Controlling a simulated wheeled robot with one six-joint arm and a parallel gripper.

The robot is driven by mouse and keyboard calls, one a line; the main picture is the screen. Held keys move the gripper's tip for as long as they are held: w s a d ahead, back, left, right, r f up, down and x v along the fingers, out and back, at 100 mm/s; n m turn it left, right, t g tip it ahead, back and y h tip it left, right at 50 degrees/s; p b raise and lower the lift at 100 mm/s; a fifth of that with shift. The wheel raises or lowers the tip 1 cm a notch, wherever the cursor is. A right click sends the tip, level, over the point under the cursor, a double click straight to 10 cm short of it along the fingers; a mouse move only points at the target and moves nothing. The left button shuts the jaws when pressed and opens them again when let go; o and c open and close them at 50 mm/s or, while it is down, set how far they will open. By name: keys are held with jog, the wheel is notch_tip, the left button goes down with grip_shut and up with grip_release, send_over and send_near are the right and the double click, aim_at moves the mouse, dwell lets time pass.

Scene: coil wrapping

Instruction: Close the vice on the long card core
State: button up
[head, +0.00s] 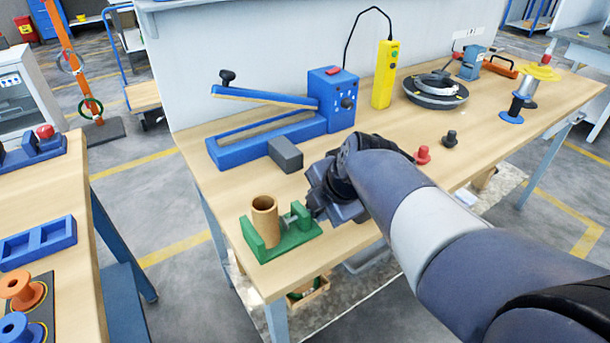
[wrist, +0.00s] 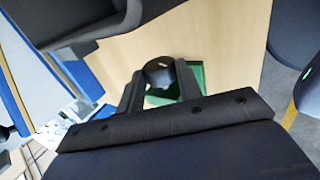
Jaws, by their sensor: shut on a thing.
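The green vice (head: 290,237) stands near the front left corner of the bench. The long card core (head: 264,222), a brown hollow tube, stands upright between its jaws; I cannot tell whether both jaws touch it. My gripper (head: 312,208) is at the right end of the vice, beside its screw. In the wrist view my gripper (wrist: 160,84) has its fingers on either side of a dark round vice knob (wrist: 158,70) and is shut on it. Part of the green vice (wrist: 194,76) shows behind it. The core is not clearly seen there.
A grey block (head: 285,155) and a blue sealer (head: 270,122) lie behind the vice. A yellow pendant (head: 384,75), a red knob (head: 423,155) and a black knob (head: 450,139) are further right. The bench's front edge is close to the vice.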

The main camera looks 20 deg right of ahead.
jog(key=g+p, duration=0.1)
jog(key=p, duration=0.1)
jog(key=g+p, duration=0.1)
jog(key=p, duration=0.1)
jog(key=shift+w+a+r+h, duration=0.1)
jog(key=shift+w+r+h, duration=0.15)
jog(key=shift+r+h, duration=0.15)
jog(key=shift+f+g+p, duration=0.3)
jog(key=shift+p, duration=0.3)
jog(key=shift+r, duration=0.1)
jog(key=g+p, duration=0.1)
jog(key=p, duration=0.1)
jog(key=shift+w+r+p, duration=0.1)
jog(key=shift+r+p, duration=0.2)
jog(key=shift+p, duration=0.1)
jog(key=g+p, duration=0.1)
jog(key=h+p, duration=0.1)
jog(key=p, duration=0.1)
jog(key=shift+w+a+g, duration=0.1)
jog(key=shift+w+g, duration=0.15)
jog(key=shift+g, duration=0.15)
jog(key=shift+w+f+g+p, duration=0.1)
jog(key=shift+f+g+p, duration=0.3)
jog(key=shift+p, duration=0.2)
jog(key=shift+r, duration=0.1)
